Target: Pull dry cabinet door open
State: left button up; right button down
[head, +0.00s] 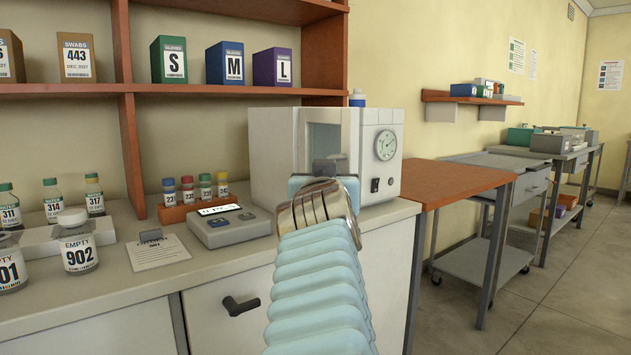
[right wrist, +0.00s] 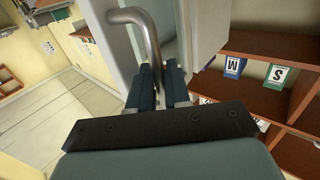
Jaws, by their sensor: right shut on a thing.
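The dry cabinet (head: 272,150) is a pale box on the counter, with a windowed door (head: 327,140) and a round dial on its front. My right gripper (head: 325,172) is in front of the door, and my arm hides the door's lower part in the head view. In the right wrist view, my right gripper (right wrist: 159,82) is shut on the curved metal door handle (right wrist: 145,24). The handle is hidden in the head view. I cannot tell whether the door stands slightly ajar. My left gripper is out of view.
Left of the cabinet on the counter (head: 95,280) are a digital instrument (head: 222,226), a rack of small vials (head: 195,205), a paper card (head: 158,252) and several bottles. A shelf of boxes (head: 225,63) stands above. Open floor (head: 530,320) lies at right.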

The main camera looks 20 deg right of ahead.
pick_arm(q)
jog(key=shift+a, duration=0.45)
pick_arm(e)
jog(key=shift+a+r+h, duration=0.25)
jog(key=shift+a+h, duration=0.15)
jog(key=shift+a, duration=0.15)
jog(key=c, duration=1.4)
grip_release()
jog(key=shift+o, duration=0.4)
jog(key=shift+f, duration=0.1)
jog(key=shift+d+f, duration=0.1)
